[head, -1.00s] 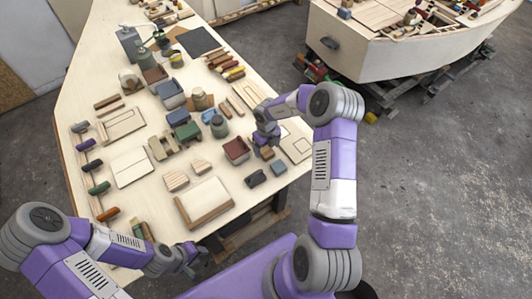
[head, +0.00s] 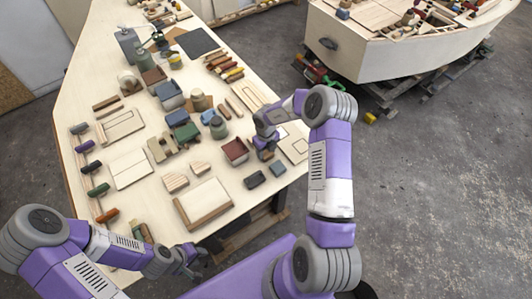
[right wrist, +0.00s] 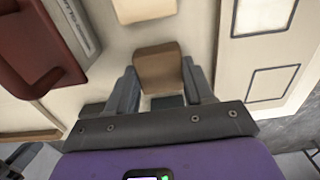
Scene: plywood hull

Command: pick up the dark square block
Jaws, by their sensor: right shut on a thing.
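A brown, squarish wooden block (right wrist: 158,68) sits between the two grey fingers of my right gripper (right wrist: 160,88) in the right wrist view. The fingers are shut on its sides. In the head view my right gripper (head: 266,146) is low at the bench's right edge, beside the dark red bin, and mostly covers the block. I cannot tell whether the block touches the bench. My left gripper (head: 190,260) is near the bench's front edge, away from the objects; its fingers are too small to read.
The dark red bin (head: 235,151) stands close left of my right gripper; it also shows in the right wrist view (right wrist: 30,65). A pale outlined panel (head: 294,146) lies to the right. Tools and bins crowd the bench (head: 150,205).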

